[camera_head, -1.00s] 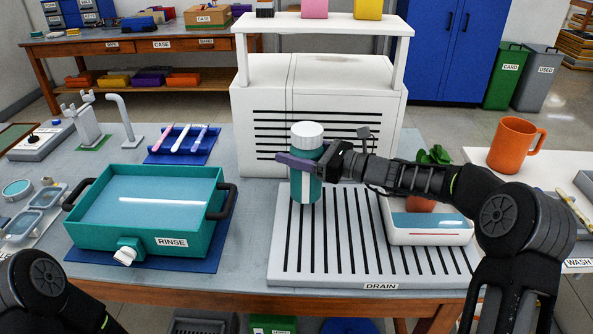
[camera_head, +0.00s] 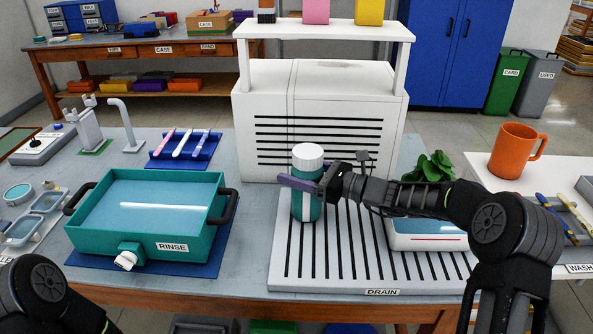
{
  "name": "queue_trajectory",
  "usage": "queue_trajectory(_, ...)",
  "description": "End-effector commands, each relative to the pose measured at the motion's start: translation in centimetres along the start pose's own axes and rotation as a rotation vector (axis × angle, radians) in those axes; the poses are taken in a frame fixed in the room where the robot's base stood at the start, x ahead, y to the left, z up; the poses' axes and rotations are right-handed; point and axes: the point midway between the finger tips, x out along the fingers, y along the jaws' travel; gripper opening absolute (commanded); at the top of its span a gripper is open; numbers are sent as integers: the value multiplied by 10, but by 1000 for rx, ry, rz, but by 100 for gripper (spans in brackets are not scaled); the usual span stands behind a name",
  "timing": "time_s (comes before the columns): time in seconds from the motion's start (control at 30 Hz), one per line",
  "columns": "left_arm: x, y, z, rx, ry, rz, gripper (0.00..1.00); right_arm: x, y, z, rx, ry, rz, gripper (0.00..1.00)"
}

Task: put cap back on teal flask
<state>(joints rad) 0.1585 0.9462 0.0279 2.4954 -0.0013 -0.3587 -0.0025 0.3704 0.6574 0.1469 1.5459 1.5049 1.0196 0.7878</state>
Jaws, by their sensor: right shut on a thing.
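The teal flask (camera_head: 306,207) is upright at the back left of the slatted drain board. The white cap (camera_head: 308,156) sits on its top, and I see no gap between them. My right gripper (camera_head: 303,184) comes in from the right and is shut on the flask's body just below the cap. One purple-grey finger crosses the front of the flask and hides part of it. The flask's base is at or very near the board; I cannot tell if it touches. My left gripper is out of view; only part of my left arm shows at the lower left.
The drain board (camera_head: 330,278) also holds a white tray (camera_head: 408,243), partly behind my right arm. A white vented cabinet (camera_head: 262,100) stands close behind the flask. The teal rinse basin (camera_head: 200,245) is to the left. An orange mug (camera_head: 508,150) stands on the right-hand table.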

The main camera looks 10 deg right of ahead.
Motion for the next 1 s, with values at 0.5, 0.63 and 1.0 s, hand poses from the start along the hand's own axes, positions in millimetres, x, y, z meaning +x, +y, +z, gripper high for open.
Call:
queue_trajectory(0.5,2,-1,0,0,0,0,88,0,0,-2,0,0,0,89)
queue_trajectory(0.63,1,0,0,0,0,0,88,0,0,-2,0,0,0,89)
queue_trajectory(1.0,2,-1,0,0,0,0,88,-34,-1,0,0,2,-5,89)
